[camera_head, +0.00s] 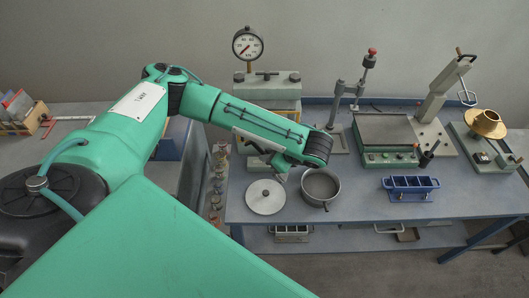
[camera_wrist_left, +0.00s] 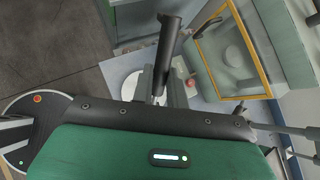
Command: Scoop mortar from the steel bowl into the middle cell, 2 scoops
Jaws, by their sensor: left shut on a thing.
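The round grey steel bowl (camera_head: 321,204) stands on the bench at its front middle. The blue mould (camera_head: 410,196) with a row of cells stands to its right; the cell contents are too small to make out. My left gripper (camera_head: 282,172) is low over the bench, just left of the bowl and behind the white disc; my wrist hides part of it. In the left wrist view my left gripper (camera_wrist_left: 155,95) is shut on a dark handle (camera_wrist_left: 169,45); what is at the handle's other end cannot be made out. My right gripper is not in view.
A white round disc (camera_head: 266,204) lies left of the bowl. A gauge device (camera_head: 268,85) stands behind. A green-based plate device (camera_head: 385,158), a lever stand (camera_head: 436,105) and a brass-topped device (camera_head: 487,130) fill the right back. Bare bench lies between bowl and mould.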

